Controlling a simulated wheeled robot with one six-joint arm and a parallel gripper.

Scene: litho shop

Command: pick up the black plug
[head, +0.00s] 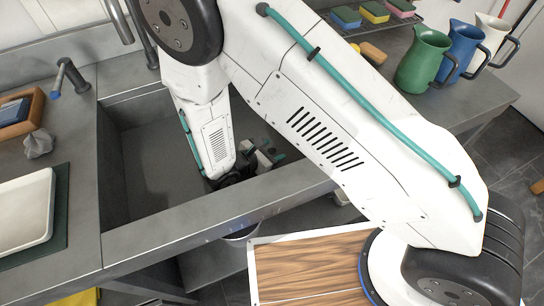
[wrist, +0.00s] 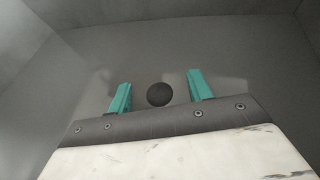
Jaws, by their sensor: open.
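The black plug (wrist: 159,94) is a small dark disc on the grey floor of the sink basin in the wrist view. My gripper (wrist: 158,88) has two teal fingers, spread open, one to each side of the plug in the picture. Nothing is held between them. I cannot tell how far above the plug the fingertips are. In the head view my arm reaches down into the sink (head: 160,150), and the gripper (head: 262,158) is partly seen low inside it. The plug is hidden there behind the arm.
Grey basin walls (wrist: 25,45) surround the gripper. The sink's front rim (head: 200,215) lies close to my arm. A white tray (head: 22,212) and a grey crumpled cloth (head: 38,144) are at left. Green (head: 424,60) and blue (head: 463,52) jugs stand at right.

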